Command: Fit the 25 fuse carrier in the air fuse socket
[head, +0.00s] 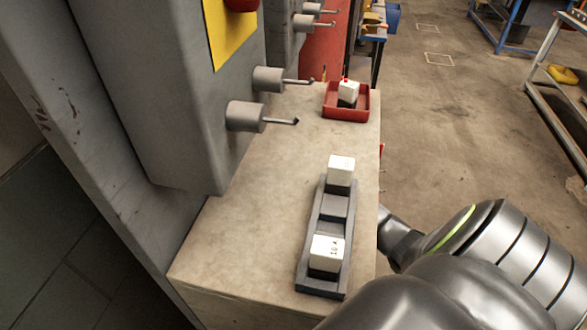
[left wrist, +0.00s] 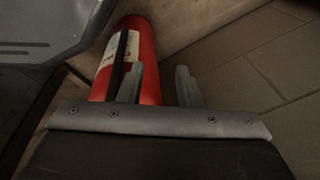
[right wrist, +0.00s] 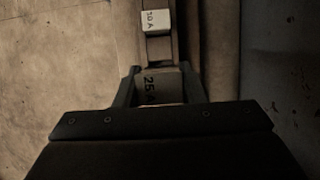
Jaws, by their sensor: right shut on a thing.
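The 25 fuse carrier (right wrist: 162,88), a pale block marked "25 A", sits between the fingers of my right gripper (right wrist: 160,72), which is shut on it. In the head view this gripper and the carrier are not visible; my right arm covers the lower right. A white block marked "10 A" (head: 327,252) stands at the front end of a long grey rack (head: 311,236); it also shows in the right wrist view (right wrist: 156,21), ahead of the 25 carrier. I cannot identify the air fuse socket; no "air" label is readable. My left gripper (left wrist: 155,75) is open and empty.
Another white block (head: 341,169) stands at the rack's far end, with bare compartments between. Grey pegs (head: 246,116) jut from the cabinet. A red cylinder (left wrist: 146,37) stands beyond my left fingers.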

